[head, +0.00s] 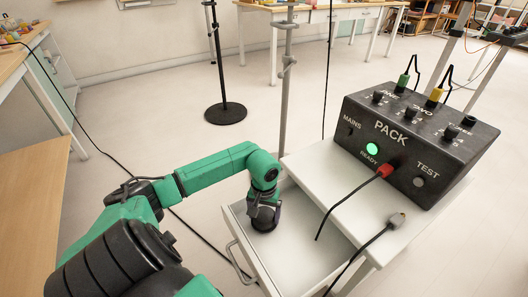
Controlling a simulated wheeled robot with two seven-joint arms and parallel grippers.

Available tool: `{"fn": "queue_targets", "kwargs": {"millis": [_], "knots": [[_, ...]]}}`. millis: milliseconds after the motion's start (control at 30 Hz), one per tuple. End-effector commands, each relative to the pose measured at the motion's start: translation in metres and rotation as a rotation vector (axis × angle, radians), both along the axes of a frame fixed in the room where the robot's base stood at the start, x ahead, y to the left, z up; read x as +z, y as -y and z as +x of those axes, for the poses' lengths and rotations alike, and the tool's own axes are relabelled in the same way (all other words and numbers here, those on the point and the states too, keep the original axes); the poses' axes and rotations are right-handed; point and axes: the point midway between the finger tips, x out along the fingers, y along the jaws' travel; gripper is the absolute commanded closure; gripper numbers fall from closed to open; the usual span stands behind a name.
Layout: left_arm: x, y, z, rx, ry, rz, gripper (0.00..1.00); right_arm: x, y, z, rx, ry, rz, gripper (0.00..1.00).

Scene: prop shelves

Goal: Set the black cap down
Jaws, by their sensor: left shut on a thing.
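My left gripper (264,207) points down over the open drawer (287,242) of the white cabinet. It is shut on the black cap (264,224), a dark round piece under the fingers. The cap is at or just above the drawer floor; I cannot tell whether it touches. The fingers hide part of its top. My right gripper is out of view.
The black PACK box (415,143) stands on the white cabinet top (330,160), with a lit green light, a red plug (385,169) and green and yellow plugs on top. A metal pole rises behind the drawer.

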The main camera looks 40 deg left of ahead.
Motion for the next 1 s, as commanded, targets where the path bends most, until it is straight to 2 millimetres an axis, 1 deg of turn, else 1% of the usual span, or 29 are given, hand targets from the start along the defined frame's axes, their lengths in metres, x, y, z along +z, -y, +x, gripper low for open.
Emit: {"fn": "queue_targets", "kwargs": {"millis": [67, 100, 133, 433, 467, 500, 567, 800, 900, 1000], "knots": [[-0.001, 0.000, 0.000, 0.000, 0.001, 0.000, 0.79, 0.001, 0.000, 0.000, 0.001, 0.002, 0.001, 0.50], [-0.001, 0.000, 0.000, 0.000, 0.001, 0.000, 0.08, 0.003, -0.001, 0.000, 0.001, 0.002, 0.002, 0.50], [-0.001, 0.000, 0.000, 0.000, 0.001, 0.000, 0.00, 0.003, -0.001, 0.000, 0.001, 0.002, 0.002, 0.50], [0.002, 0.000, 0.000, 0.000, 0.000, 0.000, 0.00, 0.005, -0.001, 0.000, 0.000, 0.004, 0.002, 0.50], [0.003, 0.000, 0.000, 0.000, 0.000, 0.000, 0.00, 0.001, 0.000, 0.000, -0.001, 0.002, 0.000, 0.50], [0.009, -0.001, 0.001, 0.000, 0.001, 0.002, 0.00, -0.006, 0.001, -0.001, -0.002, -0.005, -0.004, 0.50], [0.023, -0.002, 0.001, 0.000, 0.004, 0.005, 0.00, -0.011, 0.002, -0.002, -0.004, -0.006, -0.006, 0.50], [0.091, -0.001, 0.001, 0.001, 0.005, 0.004, 0.00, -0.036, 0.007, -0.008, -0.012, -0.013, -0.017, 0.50], [0.111, -0.001, 0.001, 0.000, 0.004, 0.002, 0.00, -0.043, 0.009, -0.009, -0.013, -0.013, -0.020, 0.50], [0.120, 0.000, 0.000, 0.001, 0.002, 0.001, 0.00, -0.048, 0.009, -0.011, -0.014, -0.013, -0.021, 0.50]]}}
